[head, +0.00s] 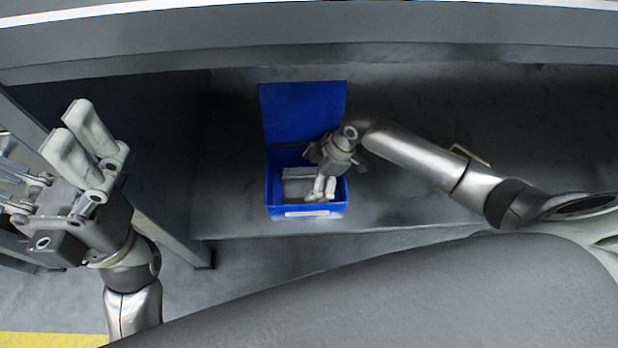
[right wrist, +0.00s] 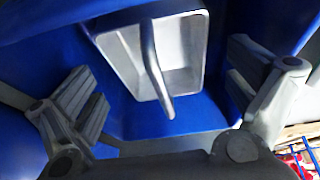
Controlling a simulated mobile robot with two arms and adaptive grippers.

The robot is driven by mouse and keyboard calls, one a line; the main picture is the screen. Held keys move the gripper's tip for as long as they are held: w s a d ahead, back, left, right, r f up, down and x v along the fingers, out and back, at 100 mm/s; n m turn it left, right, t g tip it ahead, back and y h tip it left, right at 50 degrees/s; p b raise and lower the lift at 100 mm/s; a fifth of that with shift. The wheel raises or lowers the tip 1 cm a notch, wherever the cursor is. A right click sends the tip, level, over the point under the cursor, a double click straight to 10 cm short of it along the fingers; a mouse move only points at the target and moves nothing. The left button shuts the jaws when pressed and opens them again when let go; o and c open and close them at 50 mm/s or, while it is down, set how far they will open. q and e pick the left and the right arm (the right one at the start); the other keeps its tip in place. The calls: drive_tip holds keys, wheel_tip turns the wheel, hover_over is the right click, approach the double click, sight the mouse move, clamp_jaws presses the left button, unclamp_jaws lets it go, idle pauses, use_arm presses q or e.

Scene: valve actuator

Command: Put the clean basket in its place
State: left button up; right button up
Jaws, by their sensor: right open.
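A grey metal basket (head: 297,188) with a bar handle (right wrist: 155,70) sits inside an open blue box (head: 307,213) on a dark shelf. The basket also shows in the right wrist view (right wrist: 190,45). My right gripper (head: 320,193) reaches down into the box, its fingers over the basket's right part. In the right wrist view it is open, with a finger on each side of the handle and gaps between. It partly hides the basket in the head view. My left gripper (head: 80,142) is raised at the left, away from the box; its opening is unclear.
The box's blue lid (head: 303,112) stands up at its back. A grey ledge (head: 300,50) runs across above the shelf (head: 235,150). A post (head: 170,225) stands left of the shelf. The shelf left of the box is clear.

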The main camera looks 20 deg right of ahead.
drive_tip(key=p+v, duration=0.3)
drive_tip(key=v, duration=0.4)
drive_tip(key=shift+d+r, duration=0.2)
drive_tip(key=shift+r, duration=0.15)
drive_tip(key=shift+c, duration=0.3)
idle(0.4)
